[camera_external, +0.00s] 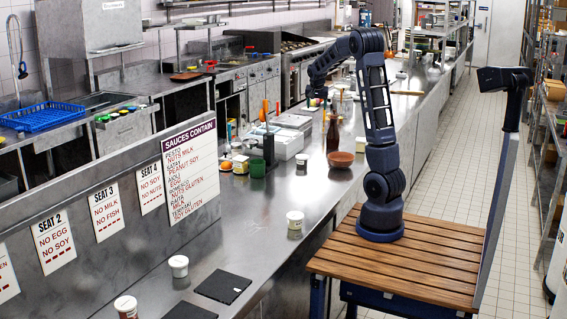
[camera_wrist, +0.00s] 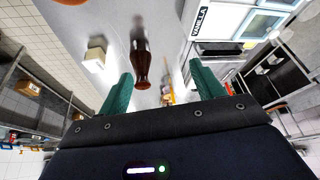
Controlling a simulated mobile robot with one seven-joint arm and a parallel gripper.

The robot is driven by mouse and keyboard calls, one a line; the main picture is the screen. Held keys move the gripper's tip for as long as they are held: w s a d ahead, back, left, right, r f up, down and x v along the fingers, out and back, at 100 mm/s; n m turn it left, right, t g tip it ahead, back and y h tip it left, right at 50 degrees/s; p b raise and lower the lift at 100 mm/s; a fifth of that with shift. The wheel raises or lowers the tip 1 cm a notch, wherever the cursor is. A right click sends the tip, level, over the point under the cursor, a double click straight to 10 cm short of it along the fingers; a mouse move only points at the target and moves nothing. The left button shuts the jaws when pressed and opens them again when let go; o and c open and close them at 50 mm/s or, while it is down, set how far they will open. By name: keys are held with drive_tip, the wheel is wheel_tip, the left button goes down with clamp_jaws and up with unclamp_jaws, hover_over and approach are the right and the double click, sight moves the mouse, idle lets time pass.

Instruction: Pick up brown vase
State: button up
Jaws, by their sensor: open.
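The brown vase (camera_external: 333,136) is slim, dark and glossy with a narrow neck. It stands upright on the steel counter (camera_external: 262,222), just left of a reddish-brown bowl. It also shows in the wrist view (camera_wrist: 142,62), upper middle, appearing between the two green fingers and nearer the left one. My gripper (camera_external: 316,96) is close to the vase, high and slightly left of it in the external view. In the wrist view my gripper (camera_wrist: 160,72) is open, with nothing visibly held. The depth gap between fingers and vase is hard to judge.
The reddish-brown bowl (camera_external: 341,159) stands close to the vase. A green cup (camera_external: 257,168), white containers (camera_external: 285,144) and bottles crowd the counter to the left. White jars (camera_external: 295,220) and dark mats (camera_external: 223,286) lie nearer the camera, with bare counter between.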

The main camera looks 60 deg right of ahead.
sight(334, 123)
drive_tip(key=s+d+f+m+g+h, duration=0.1)
drive_tip(key=d+f+m, duration=0.15)
drive_tip(key=d, duration=0.55)
drive_tip(key=s+d+f+m+g+h, duration=0.1)
drive_tip(key=d+f, duration=0.3)
drive_tip(key=d, duration=0.4)
drive_tip(key=shift+a+x, duration=0.15)
drive_tip(key=shift+x, duration=2.45)
drive_tip(key=shift+a+x, duration=0.1)
drive_tip(key=shift+x, duration=2.55)
drive_tip(key=shift+w+a+f, duration=0.1)
drive_tip(key=shift+w+f, duration=0.05)
drive_tip(key=c, duration=1.4)
drive_tip(key=shift+c, duration=0.2)
